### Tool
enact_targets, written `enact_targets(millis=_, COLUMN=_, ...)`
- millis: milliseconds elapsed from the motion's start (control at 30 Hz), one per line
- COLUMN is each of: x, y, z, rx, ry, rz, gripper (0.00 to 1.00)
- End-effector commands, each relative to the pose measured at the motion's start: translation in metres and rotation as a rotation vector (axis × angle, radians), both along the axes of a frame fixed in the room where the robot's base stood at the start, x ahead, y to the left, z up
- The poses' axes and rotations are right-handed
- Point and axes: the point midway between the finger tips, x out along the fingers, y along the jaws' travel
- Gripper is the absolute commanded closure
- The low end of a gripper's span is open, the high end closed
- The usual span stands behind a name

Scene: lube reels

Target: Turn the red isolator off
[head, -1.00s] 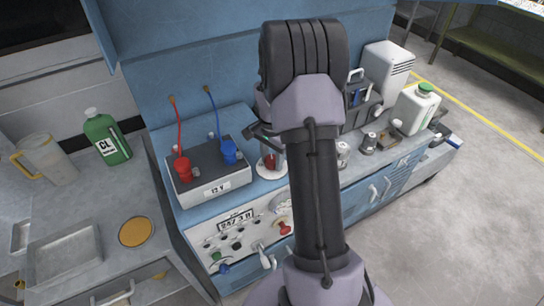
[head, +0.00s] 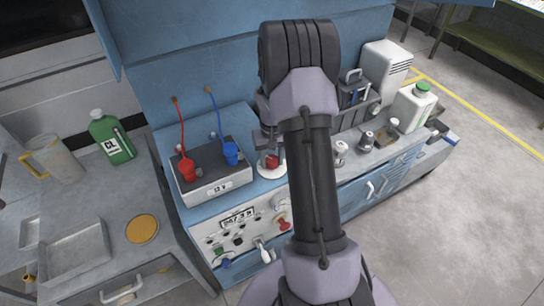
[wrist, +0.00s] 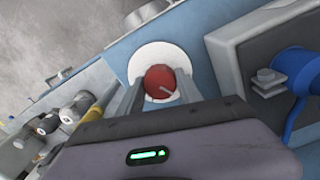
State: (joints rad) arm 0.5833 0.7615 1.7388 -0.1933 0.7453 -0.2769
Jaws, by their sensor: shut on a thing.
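The red isolator is a round red knob (wrist: 160,81) with a pale line on its face, set on a white disc (wrist: 144,62) on the blue bench top. In the head view the red knob (head: 272,161) shows beside my forearm, right of the grey 12 V box. My gripper (wrist: 157,92) is over it in the wrist view, one finger on each side, shut on the knob. In the head view my gripper (head: 268,146) is partly hidden behind my arm.
The 12 V box (head: 212,187) with red and blue clamps (head: 231,153) stands close to the left. Metal cups (head: 340,150) and a white jug (head: 412,108) stand to the right.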

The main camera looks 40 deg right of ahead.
Motion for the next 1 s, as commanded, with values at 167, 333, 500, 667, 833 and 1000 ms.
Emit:
enact_targets(millis=167, x=0.0001, y=-0.0002, z=0.0016, rx=0.000, ry=0.000, rz=0.116, gripper=0.98)
enact_targets(millis=333, x=0.0002, y=-0.0002, z=0.0011, rx=0.000, ry=-0.001, rz=0.200, gripper=0.98)
enact_targets(millis=500, x=0.0004, y=-0.0003, z=0.0007, rx=0.000, ry=-0.001, rz=0.251, gripper=0.98)
enact_targets(millis=667, x=0.0004, y=-0.0002, z=0.0004, rx=0.000, ry=-0.001, rz=0.275, gripper=0.98)
enact_targets(millis=833, x=0.0004, y=-0.0003, z=0.0002, rx=0.000, ry=-0.001, rz=0.281, gripper=0.98)
enact_targets(millis=1000, x=0.0004, y=-0.0003, z=0.0002, rx=-0.001, ry=0.000, rz=0.281, gripper=0.98)
